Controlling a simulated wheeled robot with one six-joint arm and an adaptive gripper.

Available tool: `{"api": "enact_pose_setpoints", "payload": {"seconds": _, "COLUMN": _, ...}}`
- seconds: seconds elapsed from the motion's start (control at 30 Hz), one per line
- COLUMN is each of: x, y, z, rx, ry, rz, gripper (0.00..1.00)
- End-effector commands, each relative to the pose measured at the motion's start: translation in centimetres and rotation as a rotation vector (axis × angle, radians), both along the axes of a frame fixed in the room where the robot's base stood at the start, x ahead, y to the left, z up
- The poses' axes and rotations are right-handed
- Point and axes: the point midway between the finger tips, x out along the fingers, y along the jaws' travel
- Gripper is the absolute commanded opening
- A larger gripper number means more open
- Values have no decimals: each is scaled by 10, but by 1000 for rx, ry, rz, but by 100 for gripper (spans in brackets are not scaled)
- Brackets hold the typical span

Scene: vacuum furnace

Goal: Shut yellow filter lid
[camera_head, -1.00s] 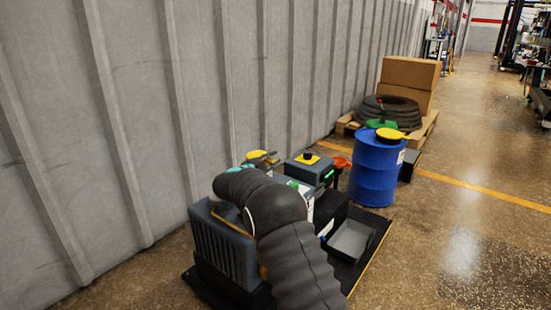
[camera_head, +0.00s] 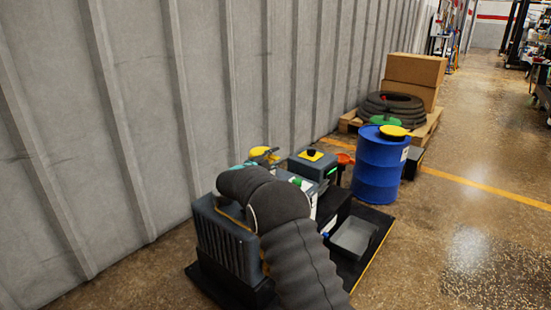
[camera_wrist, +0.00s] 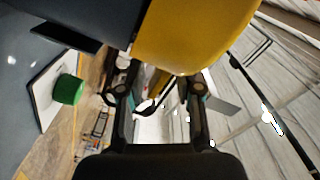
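The yellow filter lid (camera_head: 260,151) shows beyond my arm, close to the wall, in the head view; it looks tilted there. In the wrist view a large yellow rounded surface (camera_wrist: 190,35), which looks like the lid, fills the top middle, just past my fingertips. My gripper (camera_wrist: 157,92) has its two fingers apart, with a gap between them. The yellow surface lies at or just beyond the tips; I cannot tell whether they touch. The filter body is mostly hidden behind my arm in the head view.
A grey unit with a black-and-yellow top (camera_head: 312,160) stands beside the lid. A blue drum (camera_head: 378,170) and a grey open tray (camera_head: 354,237) are to the right. The corrugated wall (camera_head: 140,120) runs close on the left. A green knob (camera_wrist: 68,89) shows in the wrist view.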

Motion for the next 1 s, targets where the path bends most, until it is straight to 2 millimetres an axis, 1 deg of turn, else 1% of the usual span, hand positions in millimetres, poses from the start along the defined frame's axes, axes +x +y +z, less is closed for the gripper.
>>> {"api": "enact_pose_setpoints", "payload": {"seconds": 0.17, "x": 0, "y": 0, "z": 16, "rx": 2, "ry": -4, "rz": -1, "gripper": 33}}
{"api": "enact_pose_setpoints", "payload": {"seconds": 0.5, "x": 0, "y": 0, "z": 76, "rx": 1, "ry": -4, "rz": 0, "gripper": 33}}
{"api": "enact_pose_setpoints", "payload": {"seconds": 0.6, "x": 1, "y": 1, "z": 87, "rx": 0, "ry": -1, "rz": 1, "gripper": 33}}
{"api": "enact_pose_setpoints", "payload": {"seconds": 0.77, "x": 1, "y": 1, "z": 98, "rx": 0, "ry": 0, "rz": 1, "gripper": 33}}
{"api": "enact_pose_setpoints", "payload": {"seconds": 1.0, "x": 0, "y": 1, "z": 100, "rx": -1, "ry": 0, "rz": 1, "gripper": 33}}
